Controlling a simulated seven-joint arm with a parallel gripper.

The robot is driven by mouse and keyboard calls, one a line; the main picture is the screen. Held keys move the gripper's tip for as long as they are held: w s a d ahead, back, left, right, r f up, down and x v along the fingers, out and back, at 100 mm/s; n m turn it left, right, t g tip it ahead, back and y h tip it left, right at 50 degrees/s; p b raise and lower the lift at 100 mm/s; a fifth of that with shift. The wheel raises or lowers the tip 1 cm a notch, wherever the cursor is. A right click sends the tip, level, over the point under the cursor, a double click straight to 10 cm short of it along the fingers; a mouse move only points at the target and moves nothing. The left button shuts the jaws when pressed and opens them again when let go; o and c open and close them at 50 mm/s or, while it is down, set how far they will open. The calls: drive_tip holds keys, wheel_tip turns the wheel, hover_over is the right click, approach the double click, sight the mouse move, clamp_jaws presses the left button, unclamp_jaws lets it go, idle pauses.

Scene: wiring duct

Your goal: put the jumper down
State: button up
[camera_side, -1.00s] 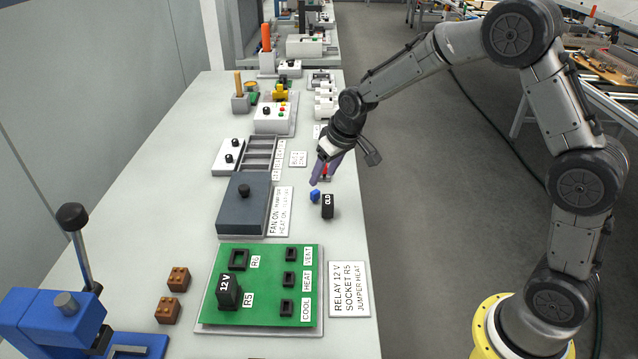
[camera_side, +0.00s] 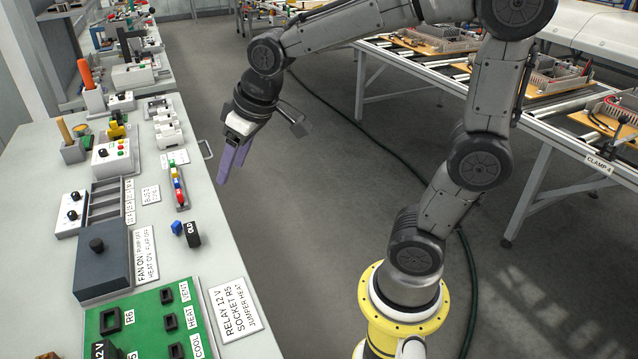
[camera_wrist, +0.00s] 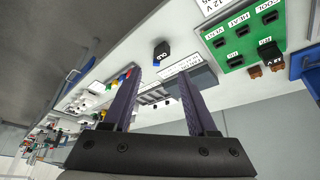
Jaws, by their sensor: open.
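The blue jumper (camera_side: 177,227) lies on the pale bench top, right beside the black block marked OLD (camera_side: 193,235). In the wrist view the block marked OLD (camera_wrist: 161,51) shows on the bench beyond the fingers, with a bit of blue at its edge. My gripper (camera_side: 233,165) has purple fingers and hangs in the air off the bench's right edge, above and to the right of the jumper. In the wrist view my gripper (camera_wrist: 157,95) has its two fingers spread wide with nothing between them.
The green board (camera_side: 150,320) with labelled sockets is at the front of the bench. A grey box (camera_side: 101,270) stands left of the jumper. A rack of coloured pieces (camera_side: 177,188) lies behind it. A label plate (camera_side: 232,308) is at the front right.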

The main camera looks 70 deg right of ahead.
drive_tip(key=s, duration=1.6)
drive_tip(key=shift+s+a+f+t, duration=0.15)
drive_tip(key=shift+s+f+t, duration=0.15)
drive_tip(key=shift+s+f, duration=0.1)
